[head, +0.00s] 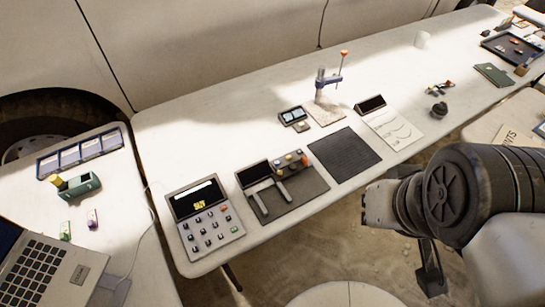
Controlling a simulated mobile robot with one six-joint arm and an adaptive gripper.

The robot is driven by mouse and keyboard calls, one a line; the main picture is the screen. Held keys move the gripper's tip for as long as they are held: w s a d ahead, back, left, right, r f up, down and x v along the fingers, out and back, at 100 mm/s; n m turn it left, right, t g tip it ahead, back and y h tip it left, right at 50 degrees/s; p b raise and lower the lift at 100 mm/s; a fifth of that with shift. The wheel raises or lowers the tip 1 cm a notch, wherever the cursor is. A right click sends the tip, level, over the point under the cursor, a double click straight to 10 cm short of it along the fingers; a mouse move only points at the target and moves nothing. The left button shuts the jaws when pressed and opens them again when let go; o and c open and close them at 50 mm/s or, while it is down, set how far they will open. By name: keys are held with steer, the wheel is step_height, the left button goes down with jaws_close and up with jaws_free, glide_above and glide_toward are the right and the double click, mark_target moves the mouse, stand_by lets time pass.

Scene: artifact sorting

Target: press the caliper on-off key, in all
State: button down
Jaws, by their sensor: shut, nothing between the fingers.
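The caliper unit (254,174) lies near the front edge of the long white table, left of centre. It has a dark tilted screen, a grey pair of jaws (283,192) and several small coloured keys or knobs (290,158) on a dark base. The key markings are too small to read, so I cannot tell which is the on-off key. My gripper (432,287) is at the lower right, dark and pointing down beyond the table's front edge. It is shut and empty, well apart from the caliper, and partly hidden by my wrist.
A keypad device (204,217) with a lit display stands left of the caliper. A dark ribbed mat (344,160) and a white sheet panel (393,125) lie to its right. A clamp stand (322,85) rises behind.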

steer(key=w+f+m+t+p, duration=0.15)
steer(key=w+p, duration=0.45)
steer(key=w, duration=1.9)
steer(key=y+p, duration=0.6)
glide_above(280, 161)
step_height(280, 161, down, 21)
steer(key=shift+t, duration=0.45)
steer(key=shift+n, duration=0.25)
step_height(280, 161, down, 9)
steer(key=b, duration=0.7)
steer(key=shift+r, duration=0.15)
steer(key=shift+b, duration=0.3)
